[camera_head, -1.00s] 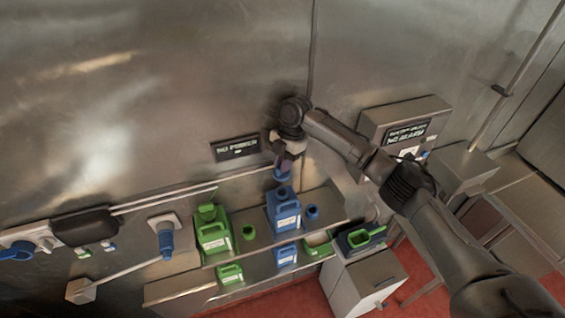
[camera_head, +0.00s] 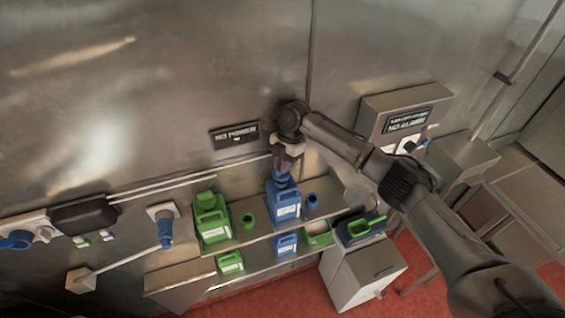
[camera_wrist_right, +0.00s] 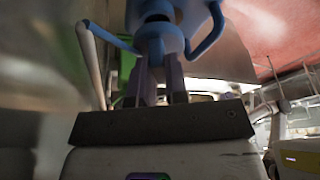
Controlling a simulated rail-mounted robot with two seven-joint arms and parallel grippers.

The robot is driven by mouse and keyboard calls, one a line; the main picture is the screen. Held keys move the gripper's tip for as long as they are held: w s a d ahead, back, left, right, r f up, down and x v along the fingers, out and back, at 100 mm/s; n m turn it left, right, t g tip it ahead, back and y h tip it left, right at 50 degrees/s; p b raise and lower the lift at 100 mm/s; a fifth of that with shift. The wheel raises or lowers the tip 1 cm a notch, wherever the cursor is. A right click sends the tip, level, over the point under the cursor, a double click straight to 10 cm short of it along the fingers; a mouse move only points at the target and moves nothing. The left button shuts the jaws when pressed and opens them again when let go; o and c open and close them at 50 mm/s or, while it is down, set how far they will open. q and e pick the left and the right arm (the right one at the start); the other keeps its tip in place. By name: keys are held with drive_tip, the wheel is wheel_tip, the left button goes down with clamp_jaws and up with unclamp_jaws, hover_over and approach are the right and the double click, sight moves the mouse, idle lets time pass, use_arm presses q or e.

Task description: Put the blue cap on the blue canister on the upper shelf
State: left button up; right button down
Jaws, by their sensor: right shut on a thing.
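The blue canister (camera_head: 284,208) with a white label stands upright on the upper shelf (camera_head: 265,227). My right gripper (camera_head: 285,167) is directly above it, pointing down, shut on the blue cap (camera_head: 281,181). The cap is at the canister's neck; I cannot tell whether it is seated. In the right wrist view the gripper's fingers (camera_wrist_right: 160,82) hold the blue cap (camera_wrist_right: 160,40), with the blue canister (camera_wrist_right: 172,8) just beyond it. My left gripper is not in view.
A green canister (camera_head: 211,222), a green cup-like piece (camera_head: 248,220) and a blue one (camera_head: 311,201) flank the blue canister. Smaller blue (camera_head: 285,245) and green (camera_head: 230,263) canisters sit lower. A grey cabinet (camera_head: 362,275) stands at right. The steel wall is close behind.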

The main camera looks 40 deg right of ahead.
drive_tip(key=shift+f, duration=0.4)
idle(0.8)
drive_tip(key=shift+f, duration=0.45)
drive_tip(key=shift+f, duration=0.25)
idle(0.3)
drive_tip(key=c, duration=0.6)
unclamp_jaws()
drive_tip(key=shift+p+v, duration=0.65)
drive_tip(key=shift+v, duration=2.9)
